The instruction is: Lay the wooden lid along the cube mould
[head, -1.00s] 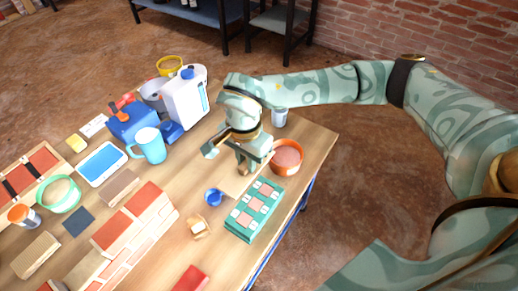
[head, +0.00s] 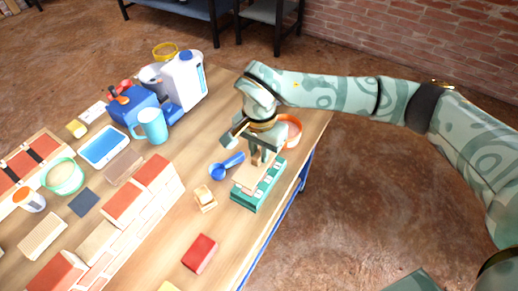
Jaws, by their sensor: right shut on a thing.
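The green cube mould (head: 246,201) lies near the right edge of the wooden table. The thin wooden lid (head: 245,177) is over the mould, partly covering it; some of the mould's top edge still shows along the right. My right gripper (head: 258,160) points down at the lid and is shut on it. The gripper hides part of the lid, so I cannot tell whether it touches the mould. My left gripper is out of view.
A blue scoop (head: 226,168) lies just left of the mould. An orange bowl (head: 291,128) stands behind the gripper. A small wooden block (head: 204,198) and a red brick (head: 200,253) lie in front. A low brick wall (head: 122,204) is further left.

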